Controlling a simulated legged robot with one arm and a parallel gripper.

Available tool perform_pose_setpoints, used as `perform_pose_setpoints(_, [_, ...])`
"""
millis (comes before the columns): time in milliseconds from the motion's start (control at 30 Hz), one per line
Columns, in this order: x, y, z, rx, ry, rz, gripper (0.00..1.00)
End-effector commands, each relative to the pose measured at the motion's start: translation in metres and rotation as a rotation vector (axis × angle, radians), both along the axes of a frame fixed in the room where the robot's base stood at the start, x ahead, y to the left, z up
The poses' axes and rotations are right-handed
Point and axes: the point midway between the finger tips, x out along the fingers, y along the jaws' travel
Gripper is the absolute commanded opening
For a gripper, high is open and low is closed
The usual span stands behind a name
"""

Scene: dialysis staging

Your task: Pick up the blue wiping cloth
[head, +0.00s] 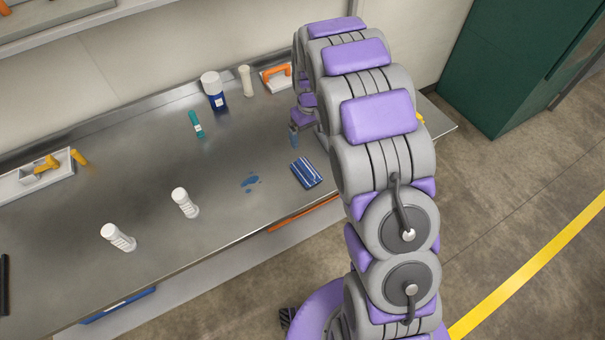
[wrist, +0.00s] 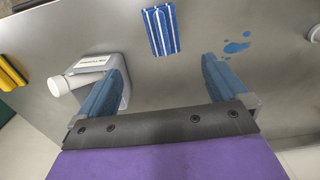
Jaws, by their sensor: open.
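The blue wiping cloth with white stripes (head: 307,172) lies flat on the steel bench near its front edge, left of my arm. In the wrist view the cloth (wrist: 161,30) is at the top, beyond and between my blue fingertips. My gripper (wrist: 163,62) is open and empty, its fingers wide apart. In the head view most of my gripper is hidden behind my arm; a blue finger (head: 293,137) shows just behind the cloth. No contact with the cloth shows.
A blue spill (head: 250,181) lies left of the cloth. A labelled grey jug (wrist: 118,63) is close by the left finger in the wrist view. White bottles (head: 185,203) (head: 118,237), a blue-labelled tub (head: 213,91) and a teal item (head: 196,125) stand or lie farther left.

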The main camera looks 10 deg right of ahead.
Motion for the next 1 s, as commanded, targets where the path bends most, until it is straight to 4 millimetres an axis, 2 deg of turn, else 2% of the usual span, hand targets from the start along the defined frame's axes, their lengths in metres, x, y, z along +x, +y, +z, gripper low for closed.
perform_pose_setpoints(33, [0.006,0.001,-0.008,0.001,-0.001,0.008,1.00])
perform_pose_setpoints(133, [0.012,0.004,-0.015,0.002,-0.007,0.019,1.00])
perform_pose_setpoints(367, [0.015,0.003,-0.032,0.003,-0.008,0.023,1.00])
perform_pose_setpoints(800, [0.012,0.002,-0.116,0.004,-0.003,0.023,1.00])
perform_pose_setpoints(900, [0.013,0.003,-0.132,0.004,-0.005,0.022,1.00])
perform_pose_setpoints(1000, [0.014,0.003,-0.139,0.004,-0.009,0.022,1.00])
